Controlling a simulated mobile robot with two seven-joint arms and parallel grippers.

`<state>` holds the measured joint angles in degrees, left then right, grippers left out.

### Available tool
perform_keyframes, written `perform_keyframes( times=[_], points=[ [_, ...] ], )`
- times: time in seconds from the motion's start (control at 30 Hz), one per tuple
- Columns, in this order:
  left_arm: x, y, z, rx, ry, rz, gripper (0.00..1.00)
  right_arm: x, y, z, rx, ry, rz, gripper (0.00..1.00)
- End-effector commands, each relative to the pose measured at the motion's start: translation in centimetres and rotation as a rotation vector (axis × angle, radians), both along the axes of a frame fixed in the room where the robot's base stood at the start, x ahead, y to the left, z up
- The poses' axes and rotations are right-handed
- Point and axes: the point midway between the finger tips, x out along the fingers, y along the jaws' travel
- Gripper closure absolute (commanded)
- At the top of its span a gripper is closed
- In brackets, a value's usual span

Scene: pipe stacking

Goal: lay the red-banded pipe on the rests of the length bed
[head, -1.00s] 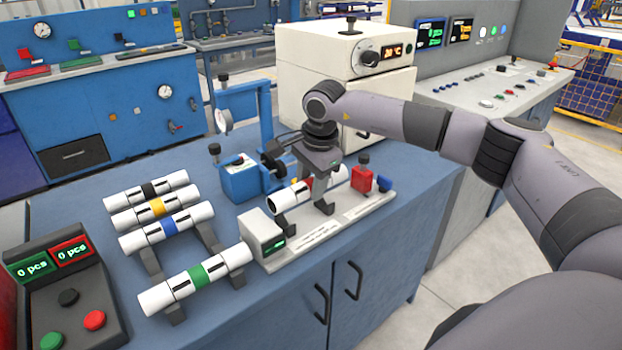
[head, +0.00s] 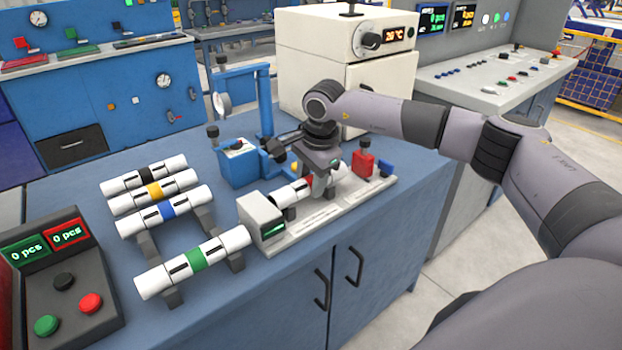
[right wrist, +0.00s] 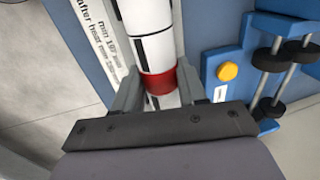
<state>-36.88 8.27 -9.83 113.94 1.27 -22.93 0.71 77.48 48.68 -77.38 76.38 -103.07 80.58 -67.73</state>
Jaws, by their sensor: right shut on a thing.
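The red-banded pipe (head: 285,194) is white with dark marks and lies lengthwise over the length bed (head: 300,232), just right of the bed's end block with a display. My right gripper (head: 318,188) is above the bed and shut on this pipe. In the right wrist view the gripper's fingers (right wrist: 158,92) stand on both sides of the pipe (right wrist: 150,25) at its red band. The pipe looks low, close to the bed. The rests under it are mostly hidden, and I cannot tell whether it touches them. My left gripper is not in view.
White pipes with black, yellow and blue bands (head: 165,210) lie on a rack to the left, with a green-banded pipe (head: 195,260) in front. A blue fixture (head: 240,160) stands close behind the bed. A red block (head: 363,162) sits at its right end.

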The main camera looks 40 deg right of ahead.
Motion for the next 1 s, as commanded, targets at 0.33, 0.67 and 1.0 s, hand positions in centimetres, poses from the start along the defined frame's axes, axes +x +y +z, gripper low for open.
perform_keyframes(
  times=[0.33, 0.67, 1.0],
  points=[
    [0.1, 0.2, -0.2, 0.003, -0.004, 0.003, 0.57, 0.0, 0.0, -0.4, 0.0, 0.0, 0.0, 0.91],
    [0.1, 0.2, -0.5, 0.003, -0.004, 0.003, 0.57, 0.0, 0.0, -0.9, 0.0, 0.0, 0.0, 0.91],
    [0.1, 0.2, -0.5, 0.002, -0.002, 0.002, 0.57, 0.0, 0.0, -1.0, 0.0, 0.0, 0.0, 0.29]
  ],
)
